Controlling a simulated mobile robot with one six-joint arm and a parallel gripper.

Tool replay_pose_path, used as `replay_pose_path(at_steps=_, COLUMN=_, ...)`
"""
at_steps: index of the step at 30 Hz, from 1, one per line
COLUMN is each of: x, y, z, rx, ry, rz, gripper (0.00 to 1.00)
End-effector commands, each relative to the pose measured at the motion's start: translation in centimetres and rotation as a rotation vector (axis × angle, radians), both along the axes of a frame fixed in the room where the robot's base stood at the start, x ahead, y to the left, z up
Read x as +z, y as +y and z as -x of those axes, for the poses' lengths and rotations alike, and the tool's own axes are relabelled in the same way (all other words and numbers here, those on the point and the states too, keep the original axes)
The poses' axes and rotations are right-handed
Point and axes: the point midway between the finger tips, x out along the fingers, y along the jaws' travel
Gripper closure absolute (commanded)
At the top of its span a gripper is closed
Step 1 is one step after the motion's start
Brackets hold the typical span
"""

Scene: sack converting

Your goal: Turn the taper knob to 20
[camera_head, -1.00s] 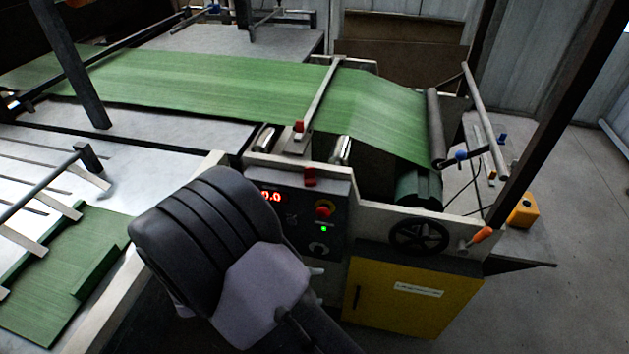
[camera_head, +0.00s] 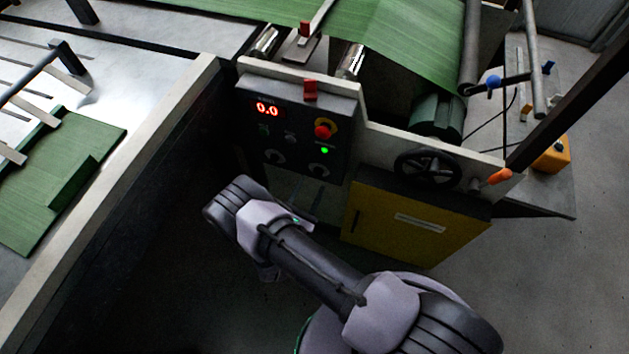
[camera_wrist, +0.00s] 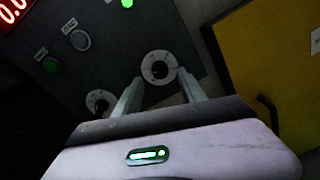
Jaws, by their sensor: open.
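The dark control panel (camera_head: 345,108) carries two round dials with pale rings, a left dial (camera_head: 275,157) and a right dial (camera_head: 318,170). Their labels are too small to read, so I cannot tell which is the taper knob. The red display (camera_head: 267,109) above reads 0.0. In the wrist view, my gripper (camera_wrist: 160,76) is open and empty. Its two fingers point toward the right dial (camera_wrist: 159,67), one on each side in the picture; contact is not visible. The left dial (camera_wrist: 99,101) is partly hidden by the left finger.
A red and yellow stop button (camera_head: 325,130) and a lit green lamp (camera_head: 324,150) sit above the dials. A black handwheel (camera_head: 427,168) and a yellow cabinet (camera_head: 415,222) are to the right. Green web (camera_head: 415,40) runs over rollers behind the panel.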

Motion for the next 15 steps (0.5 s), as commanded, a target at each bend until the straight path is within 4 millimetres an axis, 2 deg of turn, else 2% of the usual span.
replay_pose_path(at_steps=3, x=-0.2, y=-0.9, z=-1.9, rx=-0.002, ry=-0.001, rz=-0.001, gripper=0.52)
replay_pose_path(at_steps=6, x=-0.1, y=-1.2, z=-2.8, rx=-0.001, ry=-0.001, rz=0.000, gripper=0.52)
replay_pose_path(at_steps=15, x=0.0, y=-1.4, z=-3.2, rx=0.000, ry=0.000, rz=0.001, gripper=0.52)
